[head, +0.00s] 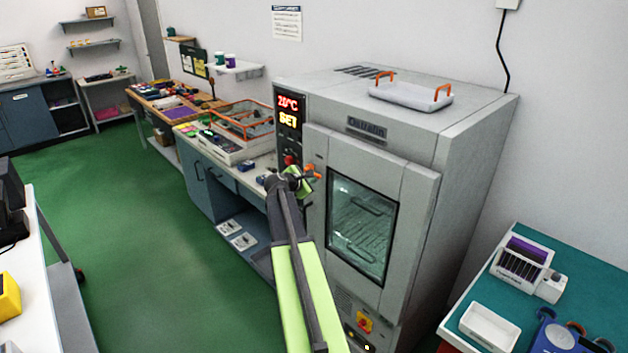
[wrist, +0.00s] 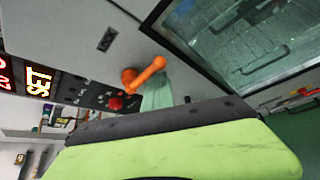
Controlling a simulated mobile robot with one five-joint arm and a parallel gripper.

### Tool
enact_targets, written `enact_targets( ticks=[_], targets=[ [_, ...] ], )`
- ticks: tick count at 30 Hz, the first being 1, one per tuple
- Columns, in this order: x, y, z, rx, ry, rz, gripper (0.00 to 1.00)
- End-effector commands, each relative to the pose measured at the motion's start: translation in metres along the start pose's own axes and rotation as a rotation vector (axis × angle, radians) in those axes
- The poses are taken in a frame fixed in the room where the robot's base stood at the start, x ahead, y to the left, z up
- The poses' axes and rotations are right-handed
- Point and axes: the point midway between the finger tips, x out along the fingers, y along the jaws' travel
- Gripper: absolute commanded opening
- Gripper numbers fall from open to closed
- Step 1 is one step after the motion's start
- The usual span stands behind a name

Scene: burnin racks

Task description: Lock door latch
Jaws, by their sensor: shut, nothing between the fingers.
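The oven door (head: 372,215) is grey with a dark-framed window and looks shut against the oven front. The orange door latch (head: 311,172) is at the door's left edge, partly hidden by my gripper in the head view. In the wrist view the latch (wrist: 147,75) is an orange lever with a round hub, slanting up to the right. My gripper (head: 304,178) is shut and empty, with its tip right at the latch. In the wrist view a pale green fingertip (wrist: 157,94) shows just below the lever; I cannot tell whether they touch.
The control panel (head: 289,128) with a red knob and a lit display is left of the door. A tray (head: 410,97) with orange handles lies on the oven. Workbenches stand left and right of the oven. The green floor (head: 150,235) at left is clear.

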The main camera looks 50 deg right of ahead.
Motion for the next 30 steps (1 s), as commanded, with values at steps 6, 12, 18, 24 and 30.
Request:
enact_targets(
  ticks=[6,12,18,24,30],
  targets=[
    [0.010,-0.016,-0.029,-0.006,0.005,0.010,0.00],
    [-0.011,-0.014,-0.031,-0.002,0.006,0.001,0.00],
    [-0.050,-0.003,-0.034,-0.001,0.006,-0.001,0.00],
    [-0.077,0.005,-0.038,-0.001,0.005,-0.002,0.00],
    [-0.083,0.005,-0.041,0.000,0.005,-0.003,0.00]
  ],
)
